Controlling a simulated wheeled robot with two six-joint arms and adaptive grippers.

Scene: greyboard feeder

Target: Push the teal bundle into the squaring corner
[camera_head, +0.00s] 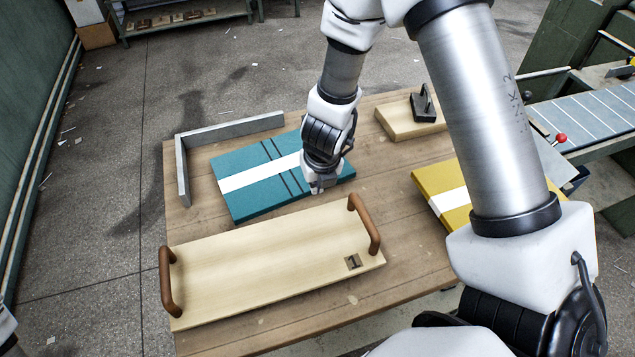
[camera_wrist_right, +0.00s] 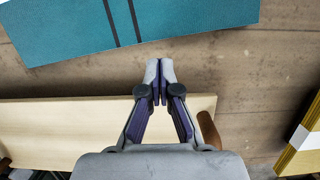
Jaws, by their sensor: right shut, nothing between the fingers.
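The teal bundle (camera_head: 258,203) lies flat on the wooden table, with a white band and two dark straps across it. The squaring corner (camera_head: 235,129) is a grey L-shaped fence at the table's back left. A strip of table shows between the bundle and both fence walls. My right gripper (camera_head: 317,188) is shut and empty, pointing down by the bundle's front edge, towards its right end. In the right wrist view, the shut fingertips (camera_wrist_right: 160,70) appear just short of the teal bundle (camera_wrist_right: 185,18), with bare table between. My left gripper is not in view.
A pale board (camera_head: 265,262) with two brown handles lies in front of the bundle. A yellow bundle (camera_head: 436,180) lies to the right, partly behind my right arm. A wooden block with a dark fitting (camera_head: 407,121) sits at the back right. A roller conveyor (camera_head: 590,112) stands beyond.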

